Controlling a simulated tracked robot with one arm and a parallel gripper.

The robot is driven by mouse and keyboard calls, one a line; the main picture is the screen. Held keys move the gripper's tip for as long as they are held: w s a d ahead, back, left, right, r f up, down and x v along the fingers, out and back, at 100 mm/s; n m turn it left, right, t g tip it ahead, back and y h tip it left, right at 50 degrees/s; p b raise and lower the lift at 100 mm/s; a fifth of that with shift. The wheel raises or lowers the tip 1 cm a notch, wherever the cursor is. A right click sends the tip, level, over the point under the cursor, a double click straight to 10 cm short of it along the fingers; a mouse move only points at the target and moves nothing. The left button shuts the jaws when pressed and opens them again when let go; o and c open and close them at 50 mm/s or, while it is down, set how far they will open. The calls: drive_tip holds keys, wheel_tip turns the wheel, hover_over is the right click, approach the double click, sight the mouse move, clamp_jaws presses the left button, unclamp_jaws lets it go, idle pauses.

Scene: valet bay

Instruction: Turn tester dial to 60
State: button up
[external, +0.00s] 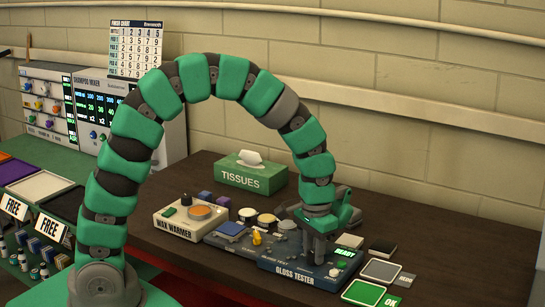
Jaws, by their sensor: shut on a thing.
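The gloss tester (275,267) is a dark blue box on the brown table, with its name on the front. Its small screen (345,253) reads READY in green. A small pale round knob or button (334,272) is at its right end. My gripper (320,259) points down onto the top of the tester, left of the screen, and is shut on the tester dial. The fingers hide the dial, so its pointer and scale cannot be read.
A wax warmer (183,225) and a green tissue box (250,174) stand left and behind. Several small pots and a yellow piece (257,238) sit close left of my gripper. Flat pads, one green marked OK (363,292), lie right. The table's far right is clear.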

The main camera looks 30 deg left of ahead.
drive_tip(key=m, duration=1.1)
idle(0.3)
drive_tip(key=shift+m, duration=0.3)
drive_tip(key=o, duration=1)
drive_tip(key=shift+c, duration=0.2)
wheel_tip(320, 180, up, 14)
drive_tip(key=shift+f, duration=0.15)
drive_tip(key=shift+w, duration=0.1)
